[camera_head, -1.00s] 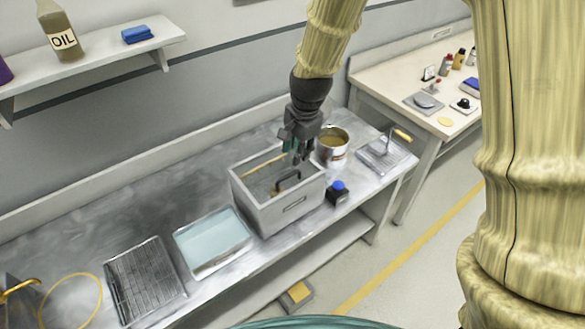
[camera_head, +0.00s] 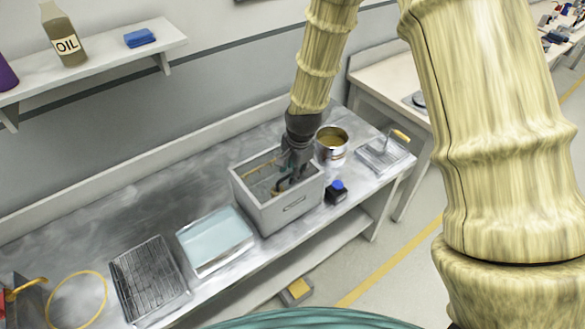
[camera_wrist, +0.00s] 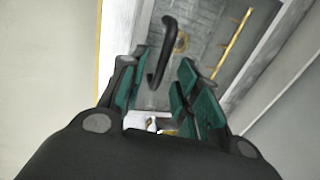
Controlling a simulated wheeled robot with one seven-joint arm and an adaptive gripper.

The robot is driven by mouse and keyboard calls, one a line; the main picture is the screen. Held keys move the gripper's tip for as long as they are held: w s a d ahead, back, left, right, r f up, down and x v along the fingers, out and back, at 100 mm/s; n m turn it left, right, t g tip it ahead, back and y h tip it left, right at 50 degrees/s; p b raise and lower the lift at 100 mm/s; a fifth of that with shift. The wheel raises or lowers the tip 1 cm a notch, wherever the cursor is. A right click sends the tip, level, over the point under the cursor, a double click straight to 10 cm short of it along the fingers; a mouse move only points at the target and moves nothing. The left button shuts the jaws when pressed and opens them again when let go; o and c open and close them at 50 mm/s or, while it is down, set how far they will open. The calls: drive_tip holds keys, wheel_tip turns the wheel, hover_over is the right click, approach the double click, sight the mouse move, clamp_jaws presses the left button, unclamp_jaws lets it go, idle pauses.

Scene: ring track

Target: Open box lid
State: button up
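A grey rectangular box (camera_head: 283,212) stands on the metal bench. A black curved handle shows within its rim, and in the wrist view the handle (camera_wrist: 168,45) rises from a grey surface. I cannot tell clearly how that surface meets the box walls. My gripper (camera_head: 285,184) is down at the box opening, pointing downward beside the handle. In the wrist view my gripper (camera_wrist: 165,75) has its two green-padded fingers apart, with the handle's lower end showing between them. No contact can be made out.
A metal can (camera_head: 331,145) stands right behind the box, and a dark blue-topped bottle (camera_head: 337,191) is at its right. A pale blue tray (camera_head: 214,240) and a wire rack (camera_head: 148,277) lie to the left. The bench's back left is clear.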

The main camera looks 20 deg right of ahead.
drive_tip(key=shift+f, duration=0.2)
drive_tip(key=shift+c, duration=0.5)
clamp_jaws()
